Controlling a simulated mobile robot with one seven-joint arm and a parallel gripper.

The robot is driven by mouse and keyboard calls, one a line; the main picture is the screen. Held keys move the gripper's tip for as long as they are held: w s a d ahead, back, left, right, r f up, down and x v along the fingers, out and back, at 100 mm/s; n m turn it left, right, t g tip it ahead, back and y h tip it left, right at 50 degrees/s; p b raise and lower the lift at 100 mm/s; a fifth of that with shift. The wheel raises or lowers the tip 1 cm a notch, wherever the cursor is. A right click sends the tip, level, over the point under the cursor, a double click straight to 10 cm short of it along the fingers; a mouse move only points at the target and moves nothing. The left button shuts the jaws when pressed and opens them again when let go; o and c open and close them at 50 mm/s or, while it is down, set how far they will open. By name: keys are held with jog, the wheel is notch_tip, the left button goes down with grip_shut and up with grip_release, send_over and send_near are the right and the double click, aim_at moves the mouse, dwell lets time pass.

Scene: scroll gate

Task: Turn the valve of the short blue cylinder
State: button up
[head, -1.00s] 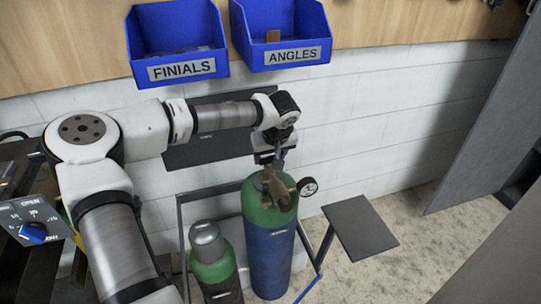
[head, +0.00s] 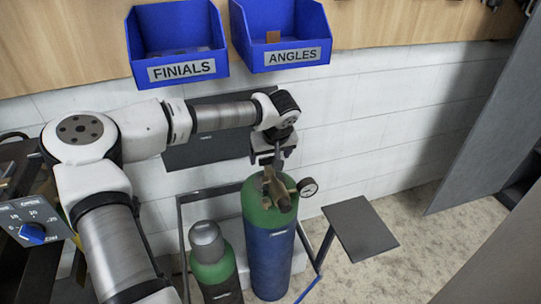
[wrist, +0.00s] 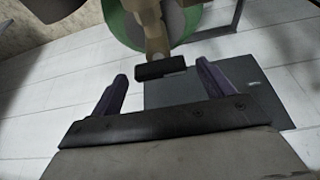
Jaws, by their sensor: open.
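The blue cylinder (head: 268,255) with a green shoulder stands upright at the lower middle of the head view. Its tan valve body (head: 279,192) is on top, with a round gauge (head: 308,187) at its right. My gripper (head: 268,168) is above and behind the valve. In the wrist view, my gripper (wrist: 162,72) is open, with its purple fingers apart. The black valve handle (wrist: 160,68) lies between the fingertips, with a gap on each side. The tan stem (wrist: 155,35) and green shoulder (wrist: 122,28) show beyond it.
A smaller green-topped cylinder (head: 212,270) with a grey cap stands close on the left. A metal frame surrounds both. A dark plate (head: 360,228) stands at the right. Blue bins (head: 180,38) labelled FINIALS and ANGLES (head: 285,35) hang above. A control panel is at far left.

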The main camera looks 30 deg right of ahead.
jog(key=b+v, duration=0.1)
jog(key=v, duration=1.2)
jog(key=shift+s+r, duration=0.15)
jog(key=shift+r, duration=0.05)
